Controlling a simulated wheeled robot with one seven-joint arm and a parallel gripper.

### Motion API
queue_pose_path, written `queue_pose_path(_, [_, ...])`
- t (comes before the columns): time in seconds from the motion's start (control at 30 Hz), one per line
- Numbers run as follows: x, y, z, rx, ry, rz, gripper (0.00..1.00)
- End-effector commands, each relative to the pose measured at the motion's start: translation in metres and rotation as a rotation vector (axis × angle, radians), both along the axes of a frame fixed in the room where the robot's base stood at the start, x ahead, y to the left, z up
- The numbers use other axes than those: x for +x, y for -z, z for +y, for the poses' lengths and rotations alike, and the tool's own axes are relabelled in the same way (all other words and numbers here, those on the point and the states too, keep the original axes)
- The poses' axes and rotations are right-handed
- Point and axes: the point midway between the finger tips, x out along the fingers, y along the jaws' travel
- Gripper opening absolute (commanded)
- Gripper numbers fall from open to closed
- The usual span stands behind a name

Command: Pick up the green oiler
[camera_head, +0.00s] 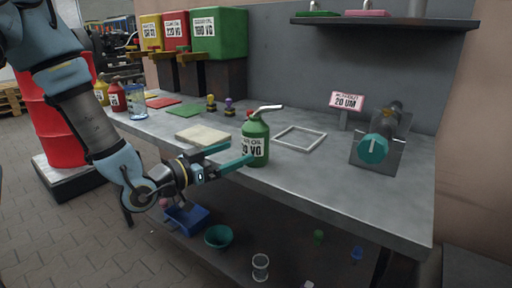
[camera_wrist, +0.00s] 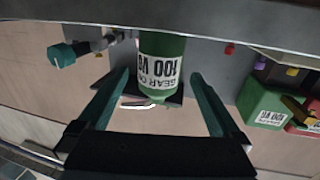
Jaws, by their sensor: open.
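The green oiler (camera_head: 256,140) stands upright near the front edge of the grey workbench. It has a white label, a red part near the top and a pale spout pointing right. My gripper (camera_head: 241,152) is open and reaches in from the left, level with the oiler's lower body. In the head view its nearer finger overlaps the lower oiler; contact is unclear. In the wrist view the green oiler (camera_wrist: 161,70) appears upside down, centred between the open fingers of my gripper (camera_wrist: 159,80), at or just beyond their tips.
On the workbench (camera_head: 330,190), a beige pad (camera_head: 203,135) lies left of the oiler and a pale square frame (camera_head: 300,138) lies right. A device with a teal knob (camera_head: 373,149) stands further right. Yellow and red oilers (camera_head: 115,96) stand at the far left. Labelled canisters (camera_head: 219,34) stand behind.

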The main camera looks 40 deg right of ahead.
Motion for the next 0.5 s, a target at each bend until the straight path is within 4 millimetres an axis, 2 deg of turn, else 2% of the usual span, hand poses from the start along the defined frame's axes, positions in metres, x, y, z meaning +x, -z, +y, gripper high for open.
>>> queue_pose_path(0.3, [-0.001,-0.004,-0.046,-0.019,0.01,0.001,1.0])
queue_pose_path(0.5, [0.001,-0.004,-0.06,-0.019,0.008,0.001,1.0])
